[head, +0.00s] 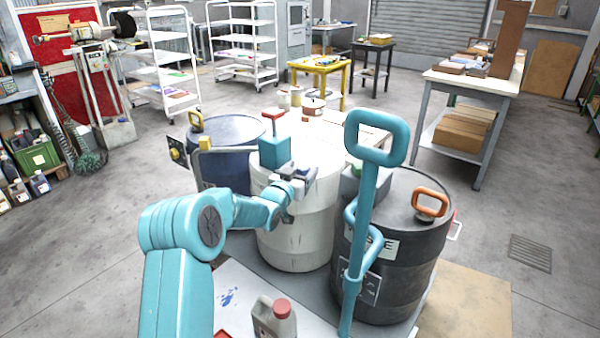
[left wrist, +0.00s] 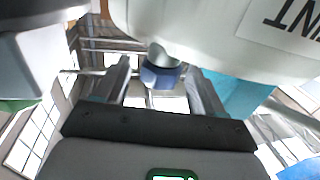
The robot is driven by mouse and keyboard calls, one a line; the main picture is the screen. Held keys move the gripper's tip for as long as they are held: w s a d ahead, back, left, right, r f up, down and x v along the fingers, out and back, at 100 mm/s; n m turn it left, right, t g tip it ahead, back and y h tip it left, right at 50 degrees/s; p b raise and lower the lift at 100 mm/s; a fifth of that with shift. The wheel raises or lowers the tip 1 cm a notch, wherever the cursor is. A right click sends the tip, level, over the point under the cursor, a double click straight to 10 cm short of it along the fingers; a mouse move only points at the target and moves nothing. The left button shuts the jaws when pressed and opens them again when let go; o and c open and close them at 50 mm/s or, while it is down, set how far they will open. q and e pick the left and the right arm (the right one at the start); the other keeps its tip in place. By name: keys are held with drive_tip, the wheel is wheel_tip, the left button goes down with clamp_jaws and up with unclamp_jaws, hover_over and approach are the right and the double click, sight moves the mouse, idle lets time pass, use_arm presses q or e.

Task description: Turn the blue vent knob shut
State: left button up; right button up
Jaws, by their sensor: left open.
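The blue vent knob (left wrist: 162,72) shows in the left wrist view on a short grey stem at the edge of the white drum (left wrist: 215,35). My left gripper (left wrist: 160,88) is open. Its two fingers appear on either side of the knob, with gaps showing, so it does not look gripped. In the head view my left gripper (head: 298,184) is at the near upper side of the white drum (head: 298,235), and I cannot make out the knob there. My right gripper is not in view.
A teal block with a red T-handle (head: 274,148) stands above the white drum. A blue drum (head: 225,130) is left, a dark drum (head: 390,275) right. A tall teal loop handle (head: 375,138) rises in front. A grey bottle with a red cap (head: 274,318) stands near.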

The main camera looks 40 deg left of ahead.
use_arm(q)
drive_tip(key=b+v, duration=0.2)
drive_tip(key=v, duration=1.4)
drive_tip(key=shift+b, duration=0.3)
drive_tip(key=shift+s+d+r, duration=0.1)
drive_tip(key=shift+s, duration=0.05)
